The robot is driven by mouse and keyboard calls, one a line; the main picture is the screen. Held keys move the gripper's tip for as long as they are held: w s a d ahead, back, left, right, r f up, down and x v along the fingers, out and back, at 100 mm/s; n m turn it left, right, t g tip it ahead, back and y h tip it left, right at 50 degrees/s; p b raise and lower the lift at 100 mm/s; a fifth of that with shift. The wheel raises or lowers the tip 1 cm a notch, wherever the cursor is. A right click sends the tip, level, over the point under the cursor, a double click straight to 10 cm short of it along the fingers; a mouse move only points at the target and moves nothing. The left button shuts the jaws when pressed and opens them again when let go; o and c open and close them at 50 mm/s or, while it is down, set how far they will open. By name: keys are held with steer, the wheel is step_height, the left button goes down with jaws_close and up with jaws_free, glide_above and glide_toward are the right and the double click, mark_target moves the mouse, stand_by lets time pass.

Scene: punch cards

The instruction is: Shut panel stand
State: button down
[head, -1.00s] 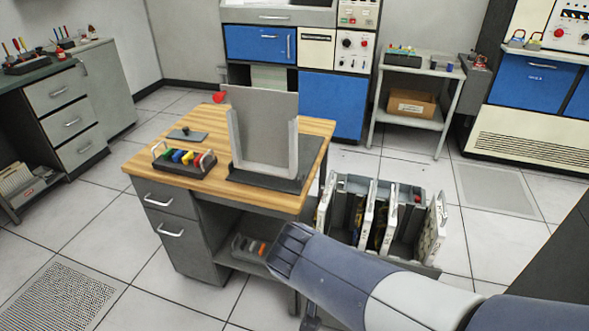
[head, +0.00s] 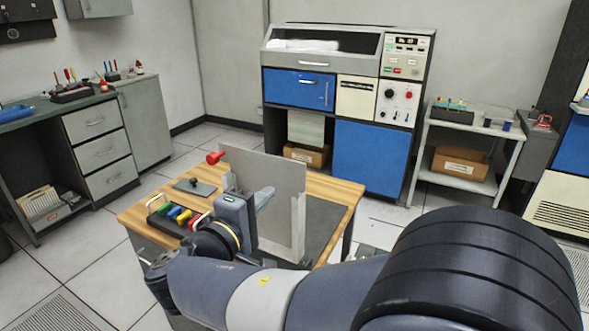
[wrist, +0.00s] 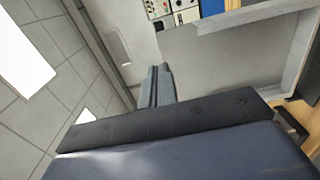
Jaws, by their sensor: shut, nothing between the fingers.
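The panel stand is a flat grey panel (head: 272,185) standing upright between light grey side posts on a dark base (head: 322,225), on the wooden desk. My arm hides the lower left of the stand.
The wooden desk top (head: 335,185) also holds a rack of coloured-handled items (head: 175,212) and a small dark plate (head: 194,187) at the left. Blue-fronted cabinets (head: 370,160) stand behind. A shelf cart (head: 462,150) is at the right.

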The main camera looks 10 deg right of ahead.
mark_target(299, 165)
steer(key=p+x, duration=0.2)
steer(key=x, duration=0.9)
steer(key=shift+w+d, duration=0.15)
steer(key=shift+d, duration=0.05)
